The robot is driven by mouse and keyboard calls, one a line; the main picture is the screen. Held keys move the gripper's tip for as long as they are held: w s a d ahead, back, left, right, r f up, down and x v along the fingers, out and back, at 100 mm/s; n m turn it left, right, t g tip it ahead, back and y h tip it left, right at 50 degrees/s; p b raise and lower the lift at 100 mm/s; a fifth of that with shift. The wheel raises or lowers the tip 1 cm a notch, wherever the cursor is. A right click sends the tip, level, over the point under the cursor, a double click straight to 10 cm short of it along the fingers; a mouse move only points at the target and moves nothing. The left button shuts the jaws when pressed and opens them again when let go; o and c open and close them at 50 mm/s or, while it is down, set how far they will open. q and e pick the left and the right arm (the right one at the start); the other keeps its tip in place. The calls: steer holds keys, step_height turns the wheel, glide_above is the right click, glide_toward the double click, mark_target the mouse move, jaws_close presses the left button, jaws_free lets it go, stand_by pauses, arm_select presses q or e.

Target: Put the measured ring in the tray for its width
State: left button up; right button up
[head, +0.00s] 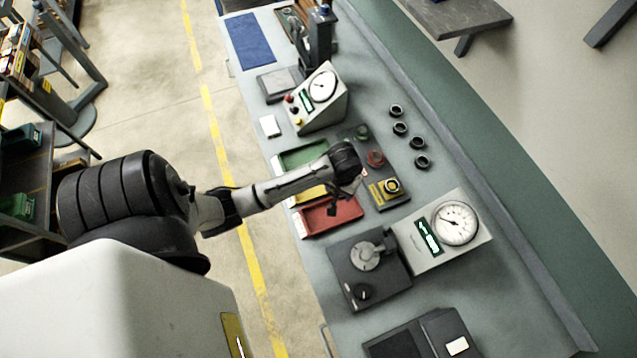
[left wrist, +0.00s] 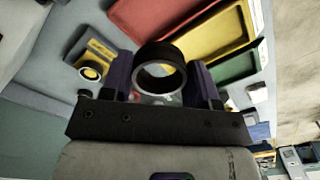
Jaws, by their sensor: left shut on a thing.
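My left gripper (head: 342,198) hangs over the trays in the head view. In the left wrist view the left gripper (left wrist: 160,82) is shut on a dark ring (left wrist: 160,56), held between its two fingers with its hole towards the camera. In the head view I cannot clearly make out the ring. The green tray (head: 303,156), yellow tray (head: 305,194) and red tray (head: 330,217) stand in a row on the bench; the arm partly covers the yellow one. The red tray (left wrist: 150,18), yellow tray (left wrist: 205,42) and green tray (left wrist: 238,66) also show beyond the ring. My right gripper is not in view.
Several dark rings (head: 400,128) stand at the bench's right side. A button panel (head: 388,190) is right of the trays. A dial gauge (head: 455,223) with a black fixture (head: 345,268) is nearer, and another dial box (head: 318,98) is farther back.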

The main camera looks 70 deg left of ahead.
arm_select(q)
steer(key=s+a+f, duration=0.3)
steer(key=s+f, duration=0.1)
steer(key=shift+n, duration=0.5)
steer(key=w+a+f, duration=0.2)
steer(key=a, duration=0.1)
steer(key=w+a+f, duration=0.4)
steer(key=w+a, duration=0.1)
steer(key=shift+w+a+f+b, duration=0.1)
steer(key=shift+a+f+b, duration=0.15)
steer(key=shift+a+b, duration=0.15)
steer(key=shift+f, duration=2.05)
steer(key=shift+f, duration=0.2)
steer(key=o, duration=0.8)
steer(key=shift+c, duration=0.2)
steer(key=shift+r, duration=0.1)
